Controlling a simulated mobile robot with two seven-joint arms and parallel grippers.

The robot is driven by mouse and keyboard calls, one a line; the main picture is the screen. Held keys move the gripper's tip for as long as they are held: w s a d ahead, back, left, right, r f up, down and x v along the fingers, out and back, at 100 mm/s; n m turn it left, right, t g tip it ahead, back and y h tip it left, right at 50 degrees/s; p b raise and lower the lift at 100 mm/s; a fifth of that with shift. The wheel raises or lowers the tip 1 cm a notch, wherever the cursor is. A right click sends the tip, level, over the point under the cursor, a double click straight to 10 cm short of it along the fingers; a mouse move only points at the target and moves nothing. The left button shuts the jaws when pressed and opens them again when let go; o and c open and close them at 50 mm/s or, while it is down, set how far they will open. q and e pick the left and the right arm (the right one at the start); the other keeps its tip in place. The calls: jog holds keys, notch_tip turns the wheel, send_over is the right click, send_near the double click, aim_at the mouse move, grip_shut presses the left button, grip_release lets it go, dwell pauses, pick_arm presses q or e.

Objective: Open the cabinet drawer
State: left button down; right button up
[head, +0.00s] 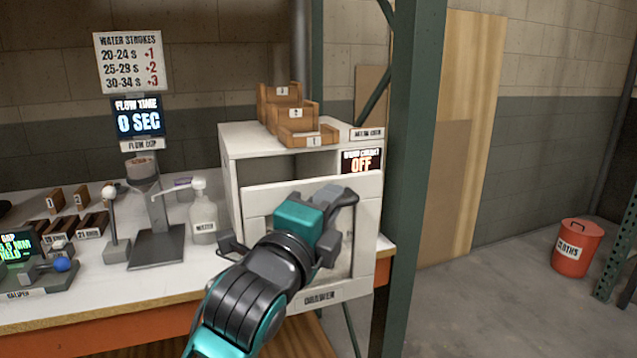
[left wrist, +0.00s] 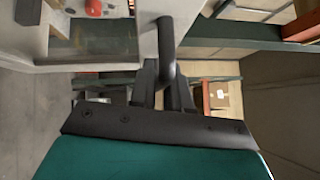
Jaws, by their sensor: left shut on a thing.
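The white cabinet (head: 228,165) stands on the bench with an open compartment at the top. I cannot tell how far the drawer stands out from the cabinet. My right gripper is not in view.
A green post (head: 415,130) stands close to the right of the cabinet. A white bottle (head: 203,225) and a flow cup stand (head: 155,245) are to its left. A red bin (head: 577,250) stands on the floor at right.

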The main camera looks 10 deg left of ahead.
pick_arm(q)
jog(key=shift+s+d, duration=0.4)
jog(key=shift+s, duration=0.3)
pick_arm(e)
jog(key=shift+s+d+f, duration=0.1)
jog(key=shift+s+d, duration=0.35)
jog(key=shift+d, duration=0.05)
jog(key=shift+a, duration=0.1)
pick_arm(q)
jog(key=c, duration=1.2)
grip_release()
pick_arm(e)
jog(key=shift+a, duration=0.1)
